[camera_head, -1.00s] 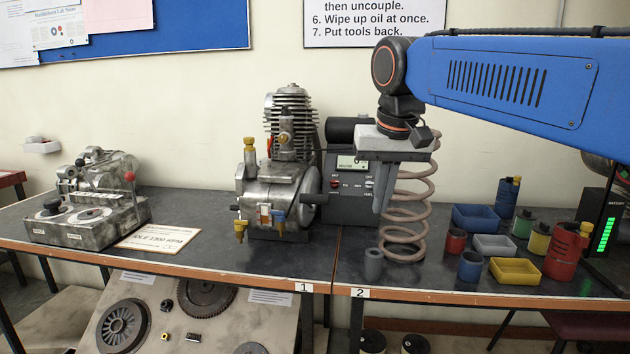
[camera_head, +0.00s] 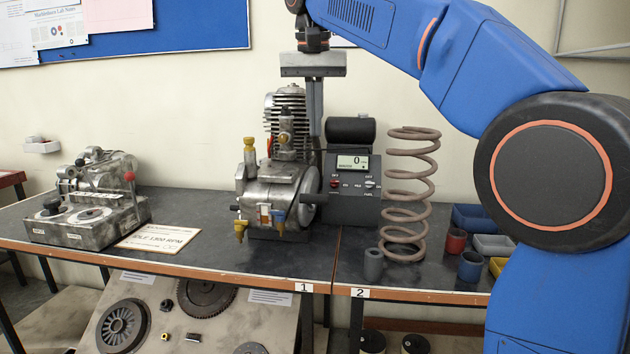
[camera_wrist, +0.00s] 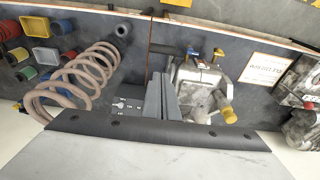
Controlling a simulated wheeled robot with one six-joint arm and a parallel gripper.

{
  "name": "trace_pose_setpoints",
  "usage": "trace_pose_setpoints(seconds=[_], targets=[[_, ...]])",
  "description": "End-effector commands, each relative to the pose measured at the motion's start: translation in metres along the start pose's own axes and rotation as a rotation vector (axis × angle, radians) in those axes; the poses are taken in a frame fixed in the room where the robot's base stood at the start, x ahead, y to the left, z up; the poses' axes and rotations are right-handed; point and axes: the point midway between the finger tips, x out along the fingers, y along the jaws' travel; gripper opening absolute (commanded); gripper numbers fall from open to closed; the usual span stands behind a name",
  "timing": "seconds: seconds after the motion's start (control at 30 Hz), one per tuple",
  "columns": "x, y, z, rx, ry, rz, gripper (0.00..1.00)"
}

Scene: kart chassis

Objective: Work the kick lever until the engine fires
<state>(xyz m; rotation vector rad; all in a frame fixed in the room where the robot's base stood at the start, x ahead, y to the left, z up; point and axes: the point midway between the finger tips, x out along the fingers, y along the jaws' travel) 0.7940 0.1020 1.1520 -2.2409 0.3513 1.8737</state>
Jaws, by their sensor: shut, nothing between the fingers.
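The engine (camera_head: 275,190) stands on the bench with its finned cylinder (camera_head: 287,110) upright; it also shows in the wrist view (camera_wrist: 200,82). A dark bar (camera_head: 315,198) sticks out to the right from its round side cover; it may be the kick lever, and it also shows in the wrist view (camera_wrist: 166,48). My gripper (camera_head: 315,132) points down, shut and empty, just right of the cylinder and above the bar in the head view. Its fingers (camera_wrist: 160,78) are together in the wrist view. The meter box (camera_head: 352,170) behind reads 0.
A tall coil spring (camera_head: 408,195) and a small grey cup (camera_head: 373,264) stand right of the engine. Coloured cups and bins (camera_head: 480,220) lie farther right. A control unit (camera_head: 90,215) and a sign card (camera_head: 160,238) are on the left. Bench between card and engine is clear.

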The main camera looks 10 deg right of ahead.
Motion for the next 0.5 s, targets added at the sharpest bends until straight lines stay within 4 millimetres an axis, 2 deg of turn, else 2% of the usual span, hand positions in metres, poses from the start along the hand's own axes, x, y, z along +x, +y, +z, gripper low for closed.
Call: trace_pose_setpoints(seconds=[0.5], targets=[[0.0022, -0.0022, -0.0008, 0.003, -0.001, 0.002, 0.0]])
